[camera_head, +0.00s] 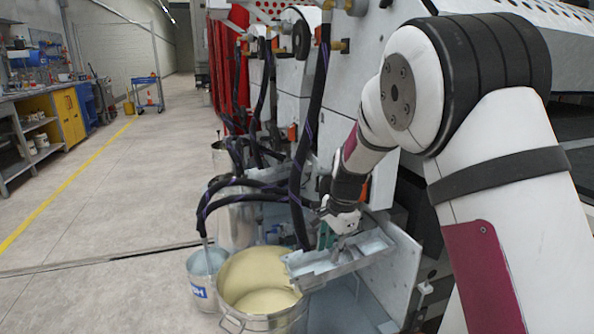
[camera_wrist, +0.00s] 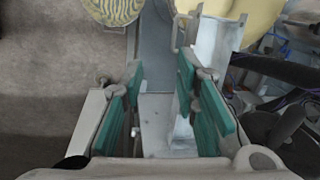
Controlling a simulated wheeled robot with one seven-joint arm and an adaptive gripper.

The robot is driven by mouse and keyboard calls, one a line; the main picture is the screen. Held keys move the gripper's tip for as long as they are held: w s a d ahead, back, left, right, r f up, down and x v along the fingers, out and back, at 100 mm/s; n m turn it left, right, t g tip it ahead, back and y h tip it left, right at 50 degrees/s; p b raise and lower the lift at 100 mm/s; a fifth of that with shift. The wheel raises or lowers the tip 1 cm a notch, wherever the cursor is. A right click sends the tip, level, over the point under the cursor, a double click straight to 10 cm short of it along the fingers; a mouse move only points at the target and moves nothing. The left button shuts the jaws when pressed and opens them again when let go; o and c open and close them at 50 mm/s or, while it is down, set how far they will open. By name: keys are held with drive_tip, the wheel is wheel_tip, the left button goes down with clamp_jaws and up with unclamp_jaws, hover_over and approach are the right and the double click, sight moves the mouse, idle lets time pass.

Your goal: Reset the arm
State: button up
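My arm reaches down from the right in the head view. My gripper (camera_head: 338,226) is low over a pale metal trough (camera_head: 372,247) on the side of the machine. In the wrist view, the two teal finger pads of my gripper (camera_wrist: 160,95) stand well apart. Grey and white metal surfaces show between and beyond the fingers, and I see nothing clamped there. Whether the fingers touch the trough I cannot tell.
A large metal pot (camera_head: 262,285) with cream contents stands below the trough. A bucket (camera_head: 203,278) with hoses is beside it. Black hoses (camera_head: 312,130) hang close to my gripper. The machine wall (camera_head: 350,60) is behind my arm. The floor (camera_head: 110,230) at left is clear.

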drive_tip(key=s+d+r+n+g, duration=0.1)
drive_tip(key=s+d+r+n, duration=0.2)
drive_tip(key=s+r, duration=0.7)
drive_tip(key=s+d+r+n, duration=0.35)
drive_tip(key=s+r, duration=0.25)
drive_tip(key=s, duration=0.8)
drive_tip(key=s+d+f+n+h, duration=0.1)
drive_tip(key=s+d+n, duration=0.15)
drive_tip(key=s, duration=0.85)
drive_tip(key=s+d+f+n, duration=0.1)
drive_tip(key=s+n, duration=0.2)
drive_tip(key=s, duration=0.8)
wheel_tip(320, 180, up, 30)
drive_tip(key=t+p, duration=0.3)
drive_tip(key=p, duration=2.5)
drive_tip(key=shift+s+n, duration=0.15)
drive_tip(key=shift+n, duration=0.15)
drive_tip(key=shift+d, duration=0.1)
